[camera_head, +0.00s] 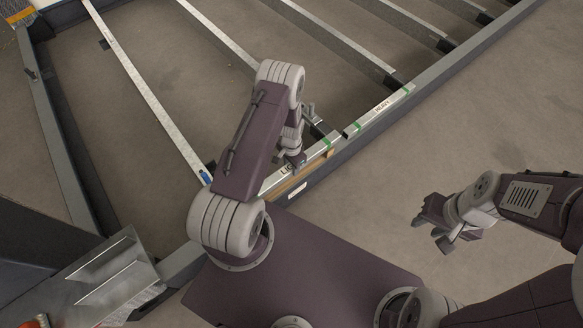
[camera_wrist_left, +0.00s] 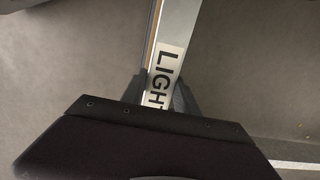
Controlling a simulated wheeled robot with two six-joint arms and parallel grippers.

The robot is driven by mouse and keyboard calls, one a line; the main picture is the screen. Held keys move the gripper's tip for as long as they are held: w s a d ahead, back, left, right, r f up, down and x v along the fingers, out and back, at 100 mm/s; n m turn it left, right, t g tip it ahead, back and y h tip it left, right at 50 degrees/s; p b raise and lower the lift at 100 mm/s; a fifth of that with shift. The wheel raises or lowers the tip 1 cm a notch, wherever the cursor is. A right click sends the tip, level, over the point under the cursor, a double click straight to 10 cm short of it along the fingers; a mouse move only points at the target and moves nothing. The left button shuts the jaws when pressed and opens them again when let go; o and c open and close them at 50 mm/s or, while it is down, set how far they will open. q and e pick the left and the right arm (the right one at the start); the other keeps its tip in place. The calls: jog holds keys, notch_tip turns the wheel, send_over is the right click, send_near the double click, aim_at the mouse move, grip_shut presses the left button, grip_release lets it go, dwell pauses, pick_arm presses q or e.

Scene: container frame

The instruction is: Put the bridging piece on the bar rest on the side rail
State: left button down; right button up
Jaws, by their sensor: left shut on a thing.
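A pale metal bar marked LIGHT (camera_head: 272,183) lies along the side rail (camera_head: 314,178), with its middle partly hidden by my left arm. It also shows in the left wrist view (camera_wrist_left: 175,40), running up between the fingers. My left gripper (camera_head: 294,158) is shut on this bar; its fingers (camera_wrist_left: 161,92) sit on both sides of the lettering. A brown strip (camera_head: 291,186) shows beneath the bar; I cannot tell whether it is the bar rest or whether the bar touches it. My right gripper (camera_head: 436,224) is open and empty over the floor at right.
A second bar marked HEAVY (camera_head: 382,107) lies on the rail beyond, with green marks. Several cross members (camera_head: 145,88) span the frame with floor between. A metal bracket-like object (camera_head: 105,280) stands at the lower left. The floor right of the rail (camera_head: 480,125) is clear.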

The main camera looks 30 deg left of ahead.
pick_arm(q)
jog(key=c, duration=0.9)
grip_release()
jog(key=s+d+r+n+p, duration=0.1)
jog(key=d+r+p, duration=0.15)
jog(key=r, duration=0.95)
jog(key=s+d+r+n+p, duration=0.1)
jog(key=r+p, duration=0.2)
jog(key=r, duration=0.8)
jog(key=s+d+r+n, duration=0.1)
jog(key=s+r, duration=0.2)
jog(key=s+d+r+n, duration=0.1)
jog(key=s+r, duration=0.3)
jog(key=s+d+r+t, duration=0.1)
jog(key=s+d+r, duration=0.1)
jog(key=s+r, duration=0.1)
jog(key=shift+s+r+n, duration=0.4)
jog(key=shift+r, duration=0.3)
